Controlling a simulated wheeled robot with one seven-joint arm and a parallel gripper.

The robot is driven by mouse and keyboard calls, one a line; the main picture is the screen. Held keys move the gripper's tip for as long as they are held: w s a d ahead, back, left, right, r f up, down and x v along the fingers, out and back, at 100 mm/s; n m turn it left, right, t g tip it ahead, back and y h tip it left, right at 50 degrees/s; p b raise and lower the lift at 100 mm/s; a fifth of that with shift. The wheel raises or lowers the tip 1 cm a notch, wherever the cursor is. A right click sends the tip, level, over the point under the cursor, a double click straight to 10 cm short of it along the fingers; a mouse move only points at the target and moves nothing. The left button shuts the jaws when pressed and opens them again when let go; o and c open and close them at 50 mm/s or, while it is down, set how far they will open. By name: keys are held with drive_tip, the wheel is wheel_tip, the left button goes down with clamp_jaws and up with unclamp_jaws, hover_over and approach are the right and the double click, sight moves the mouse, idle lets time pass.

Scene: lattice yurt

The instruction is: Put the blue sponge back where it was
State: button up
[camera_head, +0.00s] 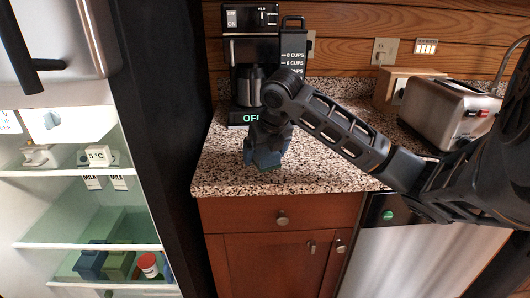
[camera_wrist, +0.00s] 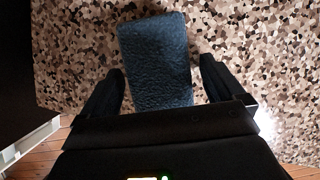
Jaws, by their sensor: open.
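The blue sponge (camera_wrist: 155,50) shows in the wrist view as a dark blue, rough-textured block over the speckled counter. It lies lengthwise between the two fingers of my gripper (camera_wrist: 162,72). The fingers are apart, one on each side, with a narrow gap at the right; whether the left finger touches it I cannot tell. In the head view my gripper (camera_head: 264,156) points down at the front part of the counter (camera_head: 225,165), near its edge, and mostly hides the sponge.
A black coffee maker (camera_head: 250,75) stands at the counter's back left. A toaster (camera_head: 450,110) and a wooden box (camera_head: 397,88) stand at the right. An open fridge (camera_head: 85,180) with glass shelves is at the left. The counter's front left is clear.

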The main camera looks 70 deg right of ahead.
drive_tip(key=shift+r, duration=0.45)
drive_tip(key=v, duration=1.1)
drive_tip(key=shift+a+r, duration=0.15)
drive_tip(key=shift+r, duration=0.05)
drive_tip(key=shift+s, duration=0.15)
